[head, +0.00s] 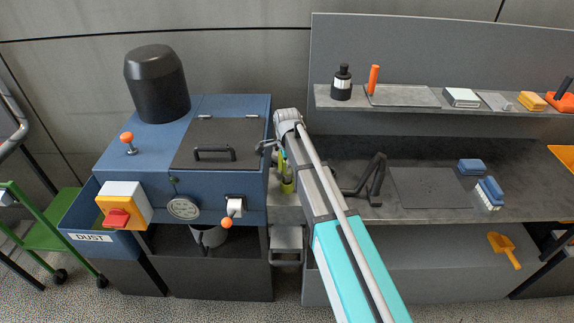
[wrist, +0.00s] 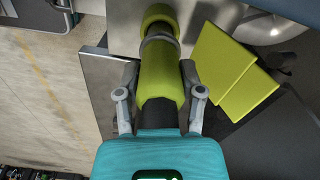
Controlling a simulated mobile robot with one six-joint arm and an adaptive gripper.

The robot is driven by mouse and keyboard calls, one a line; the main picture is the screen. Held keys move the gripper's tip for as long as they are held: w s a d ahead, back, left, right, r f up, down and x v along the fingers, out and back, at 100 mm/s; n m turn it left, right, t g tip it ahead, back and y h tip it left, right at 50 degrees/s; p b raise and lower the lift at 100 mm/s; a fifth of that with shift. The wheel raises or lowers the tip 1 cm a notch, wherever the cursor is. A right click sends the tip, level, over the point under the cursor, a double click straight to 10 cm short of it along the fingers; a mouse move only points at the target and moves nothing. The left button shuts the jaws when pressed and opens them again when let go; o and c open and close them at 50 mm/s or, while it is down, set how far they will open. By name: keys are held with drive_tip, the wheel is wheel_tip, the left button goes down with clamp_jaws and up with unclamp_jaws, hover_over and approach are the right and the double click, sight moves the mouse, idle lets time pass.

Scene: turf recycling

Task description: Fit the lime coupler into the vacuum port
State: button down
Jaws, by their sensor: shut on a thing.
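My gripper (wrist: 160,72) is shut on the lime coupler (wrist: 161,84), one finger on each side of its sleeve. A black section shows behind the coupler, towards my wrist. At its far end is a grey ring (wrist: 159,40), and beyond that a lime collar (wrist: 160,17) in line with it. I cannot tell whether this collar is part of the coupler or of the vacuum port, or how the two meet.
A lime folded plate (wrist: 224,66) lies close to the right of my gripper in the wrist view. A grey workbench (head: 330,205) stands right of the machine, with a black bent handle, a dark mat (head: 428,187) and blue brushes (head: 489,192). A shelf above holds small items.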

drive_tip(key=shift+f, duration=0.3)
drive_tip(key=shift+c, duration=0.7)
unclamp_jaws()
drive_tip(key=shift+r, duration=0.15)
drive_tip(key=shift+r+p, duration=0.9)
drive_tip(key=shift+r, duration=0.05)
drive_tip(key=shift+f+b, duration=1.1)
drive_tip(key=shift+b, duration=0.05)
wheel_tip(320, 180, up, 9)
drive_tip(key=p, duration=0.8)
drive_tip(key=shift+f+p, duration=0.15)
drive_tip(key=shift+p, duration=0.2)
drive_tip(key=shift+w+d+f, duration=0.15)
drive_tip(key=shift+d, duration=0.15)
drive_tip(key=w+d+f+b, duration=0.1)
drive_tip(key=w+d, duration=0.1)
drive_tip(key=d, duration=0.5)
drive_tip(key=shift+w+d, duration=0.4)
